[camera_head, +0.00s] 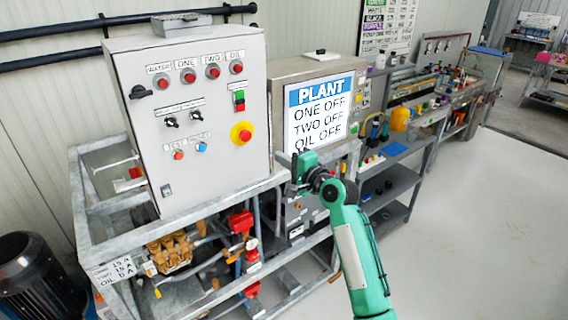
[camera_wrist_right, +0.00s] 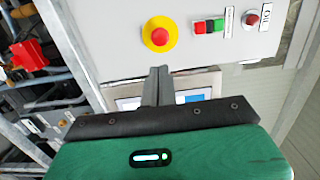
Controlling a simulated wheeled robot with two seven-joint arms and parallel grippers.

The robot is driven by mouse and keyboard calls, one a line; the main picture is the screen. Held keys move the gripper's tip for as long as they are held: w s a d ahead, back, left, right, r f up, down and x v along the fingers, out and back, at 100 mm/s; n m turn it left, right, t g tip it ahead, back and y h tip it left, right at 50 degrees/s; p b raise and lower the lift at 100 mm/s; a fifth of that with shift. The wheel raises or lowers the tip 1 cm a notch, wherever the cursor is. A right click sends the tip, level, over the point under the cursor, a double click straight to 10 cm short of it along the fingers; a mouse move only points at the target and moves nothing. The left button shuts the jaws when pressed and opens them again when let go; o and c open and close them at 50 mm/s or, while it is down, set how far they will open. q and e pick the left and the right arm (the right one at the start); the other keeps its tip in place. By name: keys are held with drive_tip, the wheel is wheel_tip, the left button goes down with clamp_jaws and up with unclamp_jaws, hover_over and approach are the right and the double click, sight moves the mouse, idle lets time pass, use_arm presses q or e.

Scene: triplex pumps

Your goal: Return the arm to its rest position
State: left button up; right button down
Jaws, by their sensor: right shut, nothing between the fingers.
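My right arm (camera_head: 358,250) is green and reaches up from the bottom of the head view. Its gripper (camera_head: 296,178) is in front of the lower left part of the PLANT screen, right of the grey control box (camera_head: 128,75). In the right wrist view the two grey fingers of the gripper (camera_wrist_right: 157,85) are together, with nothing held. They point toward the control box face, below the red and yellow stop button (camera_wrist_right: 158,34); I see no clear contact. My left gripper is not in view.
The PLANT screen (camera_head: 319,112) reads ONE OFF, TWO OFF, OIL OFF. A galvanised frame (camera_head: 228,190) carries the box above pumps and red fittings. A shelf (camera_head: 393,150) and workbenches stand further right. Open floor (camera_head: 480,225) lies right of my arm.

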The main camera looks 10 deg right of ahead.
drive_tip(key=shift+s+d, duration=0.15)
drive_tip(key=shift+s, duration=0.05)
wheel_tip(320, 180, down, 31)
drive_tip(key=s+d+n+g+h, duration=0.2)
drive_tip(key=s+g+h, duration=0.1)
drive_tip(key=g+h, duration=0.1)
drive_tip(key=s+d+f+n+g+h, duration=0.1)
drive_tip(key=s+f, duration=0.3)
drive_tip(key=f, duration=0.4)
drive_tip(key=s+d+f+n+g+h+b, duration=0.1)
drive_tip(key=s+f, duration=0.3)
drive_tip(key=f, duration=0.3)
drive_tip(key=s+f+n+g, duration=0.1)
drive_tip(key=s+f, duration=0.4)
drive_tip(key=f, duration=0.3)
drive_tip(key=s+d+f+n+g+h, duration=0.1)
drive_tip(key=s+d+f+n+g, duration=0.15)
drive_tip(key=s+f, duration=0.8)
drive_tip(key=s+d+f+n+g+h, duration=0.1)
drive_tip(key=s+f+n+g, duration=0.15)
drive_tip(key=s+f, duration=0.85)
drive_tip(key=s+d+f+n+g, duration=0.1)
drive_tip(key=s+f+n, duration=0.1)
drive_tip(key=s, duration=1.2)
drive_tip(key=s+d+f+n+g+b, duration=0.1)
drive_tip(key=s+d+f+n, duration=0.1)
drive_tip(key=s, duration=1.2)
drive_tip(key=shift+s+f+n+g+h, duration=0.4)
drive_tip(key=shift+f+n, duration=0.1)
drive_tip(key=shift+f, duration=0.05)
